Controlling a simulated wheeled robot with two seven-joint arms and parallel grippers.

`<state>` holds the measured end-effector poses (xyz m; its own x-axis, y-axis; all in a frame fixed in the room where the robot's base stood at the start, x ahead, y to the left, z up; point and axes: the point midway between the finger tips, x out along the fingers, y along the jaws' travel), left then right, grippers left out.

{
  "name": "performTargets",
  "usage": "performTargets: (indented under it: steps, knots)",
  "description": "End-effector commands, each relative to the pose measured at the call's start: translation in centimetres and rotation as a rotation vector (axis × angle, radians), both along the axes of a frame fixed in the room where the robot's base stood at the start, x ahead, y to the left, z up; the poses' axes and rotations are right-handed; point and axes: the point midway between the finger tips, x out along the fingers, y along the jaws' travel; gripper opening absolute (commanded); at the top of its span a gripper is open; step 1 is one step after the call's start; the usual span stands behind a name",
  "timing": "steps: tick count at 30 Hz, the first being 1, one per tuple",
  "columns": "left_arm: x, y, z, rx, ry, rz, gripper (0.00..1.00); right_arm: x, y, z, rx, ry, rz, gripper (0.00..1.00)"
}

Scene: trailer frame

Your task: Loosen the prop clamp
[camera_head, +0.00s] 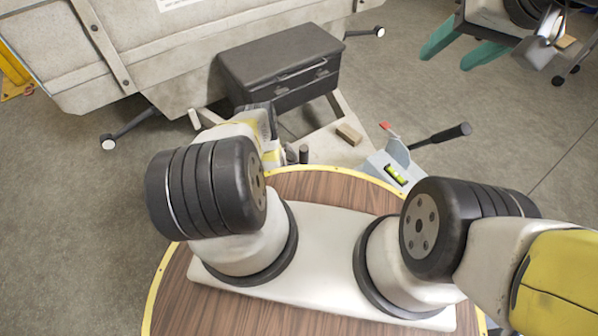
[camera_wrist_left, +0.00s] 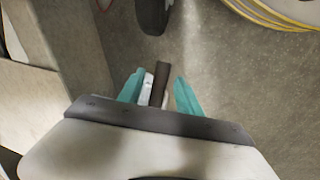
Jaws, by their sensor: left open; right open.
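In the left wrist view, my left gripper (camera_wrist_left: 159,92) is open, its teal fingers either side of a dark upright rod (camera_wrist_left: 160,82) with a pale piece (camera_wrist_left: 147,86) beside it. The rod looks like a handle, perhaps of the prop clamp; I cannot tell whether the fingers touch it. In the head view, my left arm hides this gripper and most of the clamp area; two short dark posts (camera_head: 303,153) show just beyond the arm. My right gripper (camera_head: 463,46) is open and empty at the top right, well away from the trailer frame.
The pale trailer body (camera_head: 150,45) and a black toolbox (camera_head: 285,65) stand ahead. On the frame are a wooden block (camera_head: 349,134), a black-gripped lever (camera_head: 445,135) and a green bubble level (camera_head: 397,174). A black wheel (camera_wrist_left: 153,14) shows in the left wrist view. Floor at right is mostly clear.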

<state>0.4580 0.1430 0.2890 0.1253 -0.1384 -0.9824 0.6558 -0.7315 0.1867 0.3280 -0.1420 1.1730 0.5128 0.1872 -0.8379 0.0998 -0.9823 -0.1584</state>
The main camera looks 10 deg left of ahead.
Motion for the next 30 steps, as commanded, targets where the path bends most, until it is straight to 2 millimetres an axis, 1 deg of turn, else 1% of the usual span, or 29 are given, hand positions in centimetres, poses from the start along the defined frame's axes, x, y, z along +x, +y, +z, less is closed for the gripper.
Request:
performTargets:
  steps: [4, 5, 9, 11, 30]
  knots:
    - [-0.03, -0.01, 0.0, -0.001, 0.001, 0.0, 0.41, 0.0, 0.0, 0.0, 0.0, 0.0, 0.0, 0.54]
    - [-0.04, -0.02, 0.01, -0.001, 0.001, 0.0, 0.39, 0.0, 0.0, 0.0, 0.0, 0.0, 0.0, 0.54]
    - [-0.05, -0.02, 0.01, -0.001, 0.001, 0.0, 0.12, 0.0, 0.0, 0.0, 0.0, 0.0, 0.0, 0.54]
    - [-0.03, -0.03, 0.01, -0.001, 0.001, 0.0, 0.0, 0.0, 0.0, 0.0, 0.0, 0.0, 0.0, 0.54]
    - [-0.01, -0.08, 0.04, -0.002, 0.0, 0.001, 0.0, 0.0, 0.0, 0.0, 0.0, 0.0, 0.0, 0.54]
